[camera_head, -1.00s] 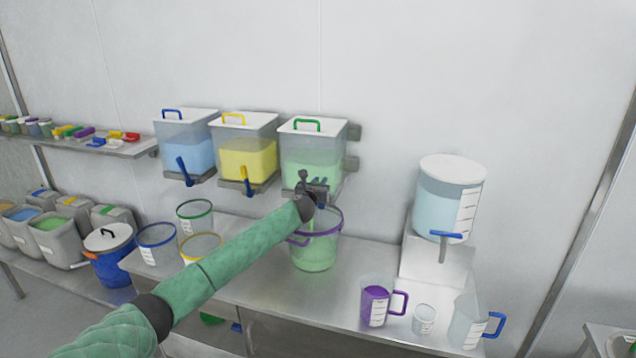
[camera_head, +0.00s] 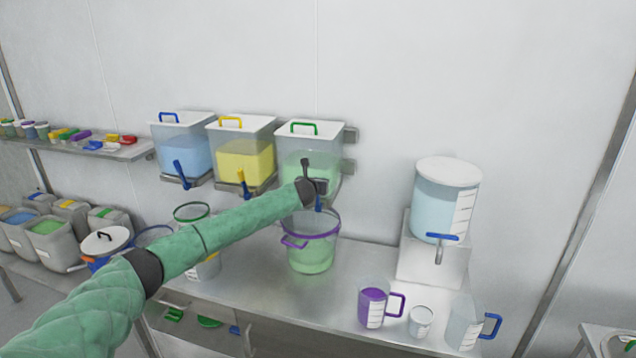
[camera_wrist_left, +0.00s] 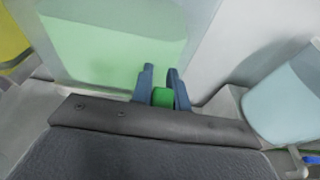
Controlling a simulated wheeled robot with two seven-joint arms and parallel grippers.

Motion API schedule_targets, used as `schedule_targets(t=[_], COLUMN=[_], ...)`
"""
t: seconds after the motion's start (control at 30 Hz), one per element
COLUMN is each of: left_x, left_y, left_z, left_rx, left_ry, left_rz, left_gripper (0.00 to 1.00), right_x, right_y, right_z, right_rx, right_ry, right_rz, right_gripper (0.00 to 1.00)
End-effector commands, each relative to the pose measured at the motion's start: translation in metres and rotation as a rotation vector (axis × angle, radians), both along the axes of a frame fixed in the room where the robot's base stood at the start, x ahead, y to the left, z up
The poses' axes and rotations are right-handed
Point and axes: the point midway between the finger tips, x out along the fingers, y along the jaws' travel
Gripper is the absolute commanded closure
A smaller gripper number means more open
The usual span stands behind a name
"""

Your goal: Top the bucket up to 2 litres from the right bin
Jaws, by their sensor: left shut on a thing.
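The right bin (camera_head: 297,164), with a white lid, green lid handle and green contents, hangs on the wall at the right end of a row. My left gripper (camera_head: 319,192) is at its front lower edge. In the left wrist view my left gripper (camera_wrist_left: 162,92) is shut on a green lever (camera_wrist_left: 162,97) under the bin's front. My gripper hides most of the outlet in the head view. The bucket (camera_head: 312,255), clear with a purple rim and handles, stands upright on the bench below, with green material inside. Its exact level cannot be read. My right gripper is not in view.
Bins with blue (camera_head: 186,154) and yellow (camera_head: 243,160) contents hang to the left. A clear water tank (camera_head: 446,205) stands at right. A purple jug (camera_head: 373,306), small cup (camera_head: 421,321) and blue-handled jug (camera_head: 466,322) line the bench's front right.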

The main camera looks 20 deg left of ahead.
Motion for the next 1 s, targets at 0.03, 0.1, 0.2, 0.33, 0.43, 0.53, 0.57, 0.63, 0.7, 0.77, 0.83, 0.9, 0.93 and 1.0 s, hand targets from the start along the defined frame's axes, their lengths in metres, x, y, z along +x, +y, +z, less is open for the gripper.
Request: schedule_targets(t=[0.03,0.1,0.2,0.33,0.43,0.53,0.57,0.63,0.7,0.77,0.83,0.9,0.93,1.0], left_x=[0.001,0.001,0.001,0.001,0.001,0.001,0.001,0.001,-0.001,-0.004,-0.009,-0.017,-0.021,-0.03], left_y=[0.002,0.002,0.002,0.002,0.001,0.001,0.001,0.001,0.001,0.001,0.002,0.002,0.002,0.003], left_z=[0.003,0.004,0.004,0.005,0.004,0.003,0.003,0.002,0.002,0.002,0.003,0.004,0.004,0.006], left_rx=[-0.001,-0.001,-0.001,-0.001,-0.001,-0.001,-0.001,-0.001,-0.001,0.0,0.0,0.0,0.0,0.0], left_ry=[-0.003,-0.003,-0.004,-0.005,-0.004,-0.003,-0.003,-0.003,-0.003,-0.003,-0.004,-0.004,-0.004,-0.003], left_rz=[0.002,0.002,0.002,0.002,0.001,0.001,0.001,0.001,0.001,0.001,0.0,0.0,0.0,0.001], left_gripper=[1.0,1.0,1.0,0.68,0.62,0.62,0.62,0.62,0.62,0.62,0.62,0.62,0.62,0.62], right_x=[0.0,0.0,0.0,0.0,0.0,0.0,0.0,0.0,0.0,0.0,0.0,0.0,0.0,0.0], right_y=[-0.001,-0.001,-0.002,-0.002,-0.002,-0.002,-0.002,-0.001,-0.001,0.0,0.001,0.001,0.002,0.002], right_z=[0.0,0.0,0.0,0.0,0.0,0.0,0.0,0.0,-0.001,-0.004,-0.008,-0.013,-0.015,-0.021], right_rx=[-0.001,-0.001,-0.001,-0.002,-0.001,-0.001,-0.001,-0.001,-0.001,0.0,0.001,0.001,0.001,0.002], right_ry=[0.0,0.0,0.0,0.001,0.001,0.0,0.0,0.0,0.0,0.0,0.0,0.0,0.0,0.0], right_rz=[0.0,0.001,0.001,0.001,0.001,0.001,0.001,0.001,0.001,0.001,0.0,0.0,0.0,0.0], right_gripper=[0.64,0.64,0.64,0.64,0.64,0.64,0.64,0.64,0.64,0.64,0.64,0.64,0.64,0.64])
